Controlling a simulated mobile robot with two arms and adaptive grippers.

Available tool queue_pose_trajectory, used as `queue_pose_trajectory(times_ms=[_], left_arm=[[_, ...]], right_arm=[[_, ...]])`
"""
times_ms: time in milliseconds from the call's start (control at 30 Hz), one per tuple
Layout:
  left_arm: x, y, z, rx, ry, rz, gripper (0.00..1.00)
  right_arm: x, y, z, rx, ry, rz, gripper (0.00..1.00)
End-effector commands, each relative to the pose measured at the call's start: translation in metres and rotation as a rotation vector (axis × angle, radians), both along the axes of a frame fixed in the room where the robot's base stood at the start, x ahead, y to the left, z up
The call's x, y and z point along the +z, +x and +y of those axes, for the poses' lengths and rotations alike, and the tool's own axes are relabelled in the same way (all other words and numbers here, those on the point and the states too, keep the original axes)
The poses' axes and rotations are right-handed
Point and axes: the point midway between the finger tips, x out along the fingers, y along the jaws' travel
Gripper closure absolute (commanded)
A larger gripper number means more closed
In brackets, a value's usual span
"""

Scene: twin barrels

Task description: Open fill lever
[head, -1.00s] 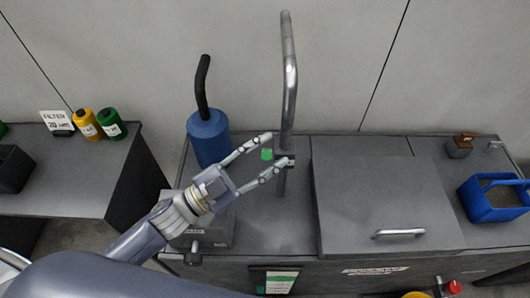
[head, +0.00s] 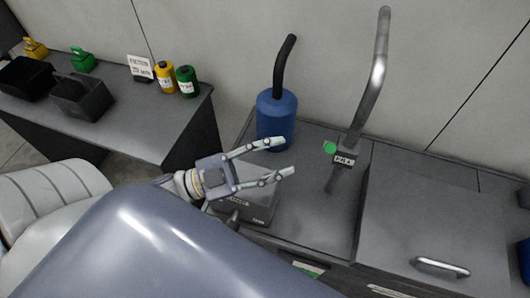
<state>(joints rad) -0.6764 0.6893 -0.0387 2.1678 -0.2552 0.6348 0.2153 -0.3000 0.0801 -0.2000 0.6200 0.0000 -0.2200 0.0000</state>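A metal pipe (head: 371,85) rises from the grey counter in the head view. At its lower part is a small dark block with a light label that seems to read FILL (head: 344,160), with a round green knob (head: 329,148) on its left side; I take this for the fill lever. My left gripper (head: 288,157) is open and empty, its two fingers pointing right toward the green knob, a short gap away from it. My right gripper is not in view.
A blue cylinder with a black hose (head: 276,120) stands behind my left gripper. A grey lid with a metal handle (head: 441,267) lies to the right. A side table (head: 120,124) at left bears dark bins, a sign, and yellow and green bottles.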

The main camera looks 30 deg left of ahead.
Motion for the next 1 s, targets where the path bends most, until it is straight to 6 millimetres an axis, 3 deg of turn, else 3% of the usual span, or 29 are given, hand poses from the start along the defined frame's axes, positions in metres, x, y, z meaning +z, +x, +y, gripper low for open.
queue_pose_trajectory(times_ms=[200,533,567,700,733,1000], left_arm=[[0.000,-0.012,0.013,-0.001,0.000,0.001,0.62],[0.000,-0.013,0.015,-0.001,-0.001,-0.001,0.62],[0.000,-0.013,0.015,-0.001,-0.001,-0.001,0.64],[0.001,-0.012,0.016,-0.007,-0.015,0.014,0.96],[0.002,-0.011,0.016,-0.011,-0.024,0.024,1.00],[0.009,0.002,0.027,-0.096,-0.216,0.226,1.00]], right_arm=[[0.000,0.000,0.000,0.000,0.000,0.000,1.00],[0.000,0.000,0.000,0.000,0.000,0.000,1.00],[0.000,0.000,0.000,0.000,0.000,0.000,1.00],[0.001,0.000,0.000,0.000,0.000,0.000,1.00],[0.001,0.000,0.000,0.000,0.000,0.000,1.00],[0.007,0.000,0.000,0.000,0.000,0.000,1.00]])
